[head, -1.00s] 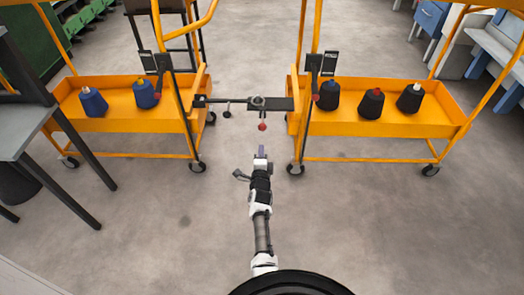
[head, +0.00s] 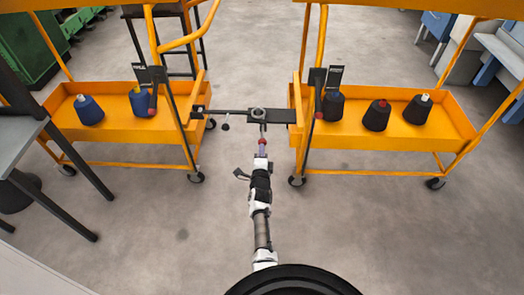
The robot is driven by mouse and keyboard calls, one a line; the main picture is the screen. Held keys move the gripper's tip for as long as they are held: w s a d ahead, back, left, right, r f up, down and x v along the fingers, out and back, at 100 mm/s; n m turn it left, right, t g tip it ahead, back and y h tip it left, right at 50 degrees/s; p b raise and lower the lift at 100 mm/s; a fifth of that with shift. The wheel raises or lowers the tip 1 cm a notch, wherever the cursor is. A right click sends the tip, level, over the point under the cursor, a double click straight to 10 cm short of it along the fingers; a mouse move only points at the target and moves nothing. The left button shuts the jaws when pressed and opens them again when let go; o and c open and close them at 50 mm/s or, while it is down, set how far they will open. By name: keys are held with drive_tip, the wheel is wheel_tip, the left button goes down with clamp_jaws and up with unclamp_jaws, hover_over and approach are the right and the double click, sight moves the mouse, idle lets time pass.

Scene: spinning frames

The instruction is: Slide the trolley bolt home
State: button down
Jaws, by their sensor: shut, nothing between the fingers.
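A dark coupling bar (head: 228,112) reaches from the left yellow trolley (head: 120,128) to a dark plate (head: 280,116) on the right yellow trolley (head: 375,141). A round grey fitting (head: 258,114) sits where they meet in the gap. A thin bolt with a red knob (head: 263,141) shows just on the near side of this fitting. My gripper (head: 261,157) is shut and empty, in line with the knob and very close to it; I cannot tell whether they touch. How far the bolt sits in the fitting is too small to tell.
A small dark knob (head: 226,126) hangs under the bar. Red-ended levers stand on the left trolley (head: 153,97) and right trolley (head: 318,100). Thread cones stand in both trays. A grey table (head: 20,145) is at the left. The floor between the trolleys is clear.

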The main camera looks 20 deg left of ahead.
sight(263, 138)
drive_tip(key=b+x, duration=0.4)
drive_tip(key=x, duration=0.1)
drive_tip(key=shift+w+f+b, duration=0.2)
drive_tip(key=shift+f+b, duration=0.05)
drive_tip(key=shift+b, duration=0.05)
drive_tip(key=shift+w+a+r+b, duration=0.2)
drive_tip(key=shift+w+b, duration=0.1)
drive_tip(key=shift+w, duration=0.25)
drive_tip(key=shift+r, duration=0.25)
drive_tip(key=shift+w, duration=0.1)
drive_tip(key=p+v, duration=0.4)
drive_tip(key=v, duration=0.4)
drive_tip(key=shift+f, duration=0.2)
